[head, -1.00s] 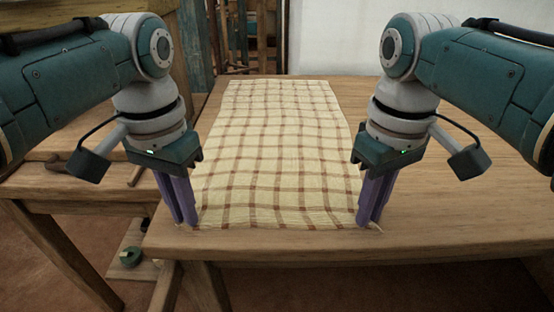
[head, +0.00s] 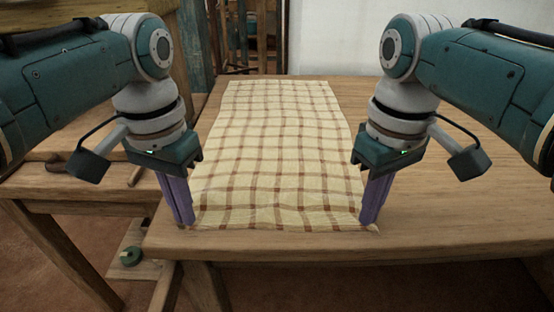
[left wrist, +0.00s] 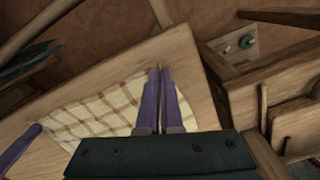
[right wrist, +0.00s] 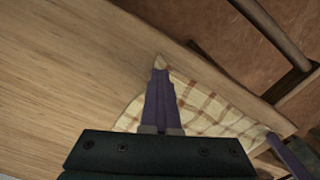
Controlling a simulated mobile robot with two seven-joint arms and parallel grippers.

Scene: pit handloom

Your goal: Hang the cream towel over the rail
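The cream towel (head: 270,150), with a brown check, lies spread nearly flat on the wooden table (head: 450,170), its near edge close to the table's front edge. My left gripper (head: 188,222) points down at the towel's near left corner, its purple fingers closed on it; the left wrist view shows them (left wrist: 160,72) almost together. My right gripper (head: 368,222) is closed at the near right corner; in the right wrist view a tip of cloth (right wrist: 159,62) pokes out past its fingers (right wrist: 160,75). I cannot pick out the rail for certain.
A wooden bench-like frame (head: 80,205) stands left of the table, with a round green object (head: 130,257) low down beside it. Wooden posts (head: 195,45) and a pale wall (head: 350,35) are behind. The table's right side is clear.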

